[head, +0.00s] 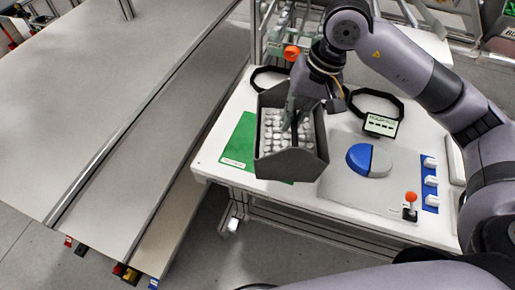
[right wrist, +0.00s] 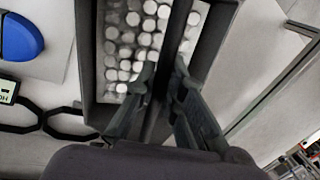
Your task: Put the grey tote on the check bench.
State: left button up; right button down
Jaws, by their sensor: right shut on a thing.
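The grey tote (head: 268,166) is an open box holding several white round pieces. It is over the green mat (head: 238,146) at the left front of the white bench (head: 228,118), which I take to be the check bench. I cannot tell whether its base touches the mat. My right gripper (head: 291,120) reaches down into the tote. In the right wrist view, its fingers (right wrist: 164,78) are shut on the middle bar of the tote (right wrist: 89,45). The tote's base is hidden. My left gripper is not in view.
Right of the tote are a blue and grey disc (head: 369,160), a small sign (head: 381,124) with a black loop, a joystick with a red knob (head: 410,197) and white switches (head: 430,180). A large grey table (head: 100,90) stands at left, with a gap to the bench.

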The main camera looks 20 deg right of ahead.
jog(key=w+m, duration=0.2)
notch_tip(320, 180, up, 5)
jog(key=m+t+h+b, duration=0.1)
jog(key=m+h+b, duration=0.25)
jog(key=m, duration=1.55)
send_over(261, 93)
jog(key=w+d, duration=0.1)
jog(key=w, duration=0.2)
jog(key=shift+h, duration=0.25)
jog(key=f+p, duration=0.2)
jog(key=f, duration=0.7)
jog(key=f+p, duration=0.3)
jog(key=f, duration=0.7)
jog(key=shift+s+d+f, duration=0.1)
jog(key=shift+d+f, duration=0.05)
jog(key=shift+d, duration=0.05)
jog(key=shift+f, duration=0.3)
jog(key=c, duration=1.7)
grip_release()
jog(key=r+b, duration=0.1)
jog(key=r, duration=0.2)
jog(key=s+r, duration=0.1)
jog(key=r, duration=0.3)
jog(key=a+r+b, duration=0.1)
jog(key=r, duration=0.2)
jog(key=shift+s+a+r+b, duration=0.1)
jog(key=shift+s+r+b, duration=0.1)
jog(key=shift+s+b, duration=0.15)
jog(key=shift+s+r, duration=0.15)
jog(key=shift+r, duration=0.6)
